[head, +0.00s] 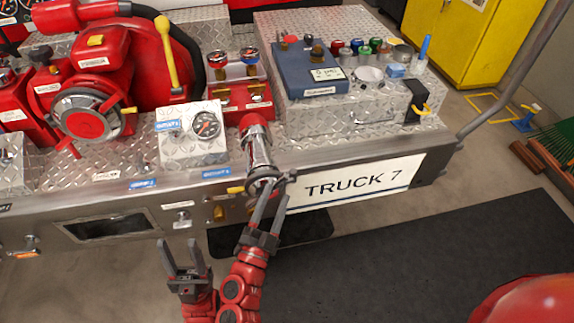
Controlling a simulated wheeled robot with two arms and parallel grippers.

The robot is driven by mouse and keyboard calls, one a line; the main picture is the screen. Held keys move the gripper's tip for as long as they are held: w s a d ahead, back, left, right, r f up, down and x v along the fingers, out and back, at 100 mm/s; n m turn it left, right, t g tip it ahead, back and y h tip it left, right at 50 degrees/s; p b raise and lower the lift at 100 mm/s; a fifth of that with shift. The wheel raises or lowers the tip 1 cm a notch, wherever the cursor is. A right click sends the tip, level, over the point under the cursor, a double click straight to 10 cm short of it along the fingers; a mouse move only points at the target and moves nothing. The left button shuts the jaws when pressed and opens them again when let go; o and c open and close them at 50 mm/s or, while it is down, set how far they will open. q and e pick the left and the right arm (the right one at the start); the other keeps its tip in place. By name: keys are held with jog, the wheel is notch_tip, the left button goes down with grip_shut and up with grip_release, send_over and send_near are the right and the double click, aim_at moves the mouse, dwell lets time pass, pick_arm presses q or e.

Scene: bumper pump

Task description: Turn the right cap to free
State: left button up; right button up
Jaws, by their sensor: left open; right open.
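The right cap (262,183) looks like the dark ringed end of a silver outlet pipe (257,150) with a red collar, hanging over the front of the bumper. My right gripper (273,193) is open just below and in front of it, one finger close under the ring and the other to its right. I cannot tell whether the fingers touch the cap. My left gripper (185,257) is open and empty, lower and to the left, in front of the bumper face.
The diamond-plate bumper carries a red pump (90,85), a gauge box (193,135), red and blue valves and a blue case (308,70). A yellow handle (236,190) is left of the cap. The TRUCK 7 plate (355,184) is to the right.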

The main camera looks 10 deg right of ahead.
jog(key=x, duration=0.9)
jog(key=shift+p, duration=0.45)
jog(key=shift+w, duration=0.1)
grip_shut()
dwell(0.6)
